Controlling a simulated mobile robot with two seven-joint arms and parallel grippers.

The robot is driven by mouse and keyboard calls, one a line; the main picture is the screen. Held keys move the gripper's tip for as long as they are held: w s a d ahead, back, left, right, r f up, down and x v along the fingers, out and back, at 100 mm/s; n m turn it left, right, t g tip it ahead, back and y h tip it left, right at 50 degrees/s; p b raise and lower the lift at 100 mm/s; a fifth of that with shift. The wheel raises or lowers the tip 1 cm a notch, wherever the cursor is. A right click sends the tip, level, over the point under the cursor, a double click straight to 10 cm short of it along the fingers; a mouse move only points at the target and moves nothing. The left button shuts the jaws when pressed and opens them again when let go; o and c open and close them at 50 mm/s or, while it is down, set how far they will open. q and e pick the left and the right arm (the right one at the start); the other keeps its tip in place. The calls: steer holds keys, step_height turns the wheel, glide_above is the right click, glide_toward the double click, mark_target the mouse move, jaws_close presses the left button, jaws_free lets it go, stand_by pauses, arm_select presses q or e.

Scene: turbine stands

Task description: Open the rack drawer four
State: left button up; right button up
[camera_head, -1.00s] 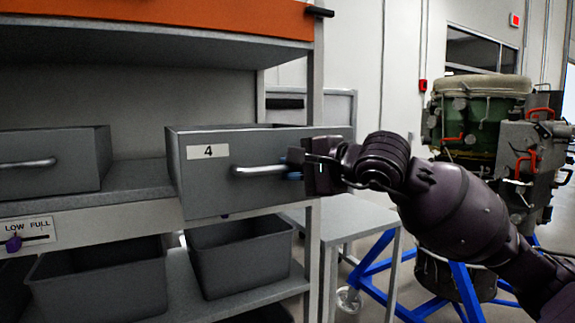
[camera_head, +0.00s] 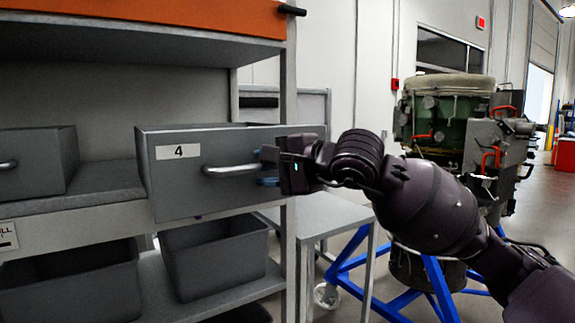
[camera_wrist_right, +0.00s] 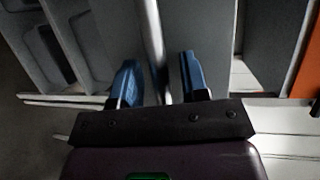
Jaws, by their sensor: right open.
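Drawer four (camera_head: 215,190) is a grey bin with a white label reading 4 and a metal bar handle (camera_head: 228,170). It juts out from the rack shelf. My right gripper (camera_head: 268,168) is at the right end of the handle. In the right wrist view, the blue fingers of my right gripper (camera_wrist_right: 160,80) are apart, with the handle bar (camera_wrist_right: 155,45) running between them. I see a gap on either side of the bar. My left gripper is in neither view.
Another grey drawer (camera_head: 40,165) sits to the left on the same shelf. Grey bins (camera_head: 215,262) stand on the shelf below. A grey table (camera_head: 335,215) and a turbine (camera_head: 460,125) on a blue stand (camera_head: 350,265) are to the right.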

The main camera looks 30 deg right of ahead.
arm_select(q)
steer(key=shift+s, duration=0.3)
arm_select(e)
steer(key=v, duration=1)
steer(key=shift+s, duration=0.2)
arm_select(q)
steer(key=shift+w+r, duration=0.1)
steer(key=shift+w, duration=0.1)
arm_select(e)
steer(key=shift+d, duration=0.1)
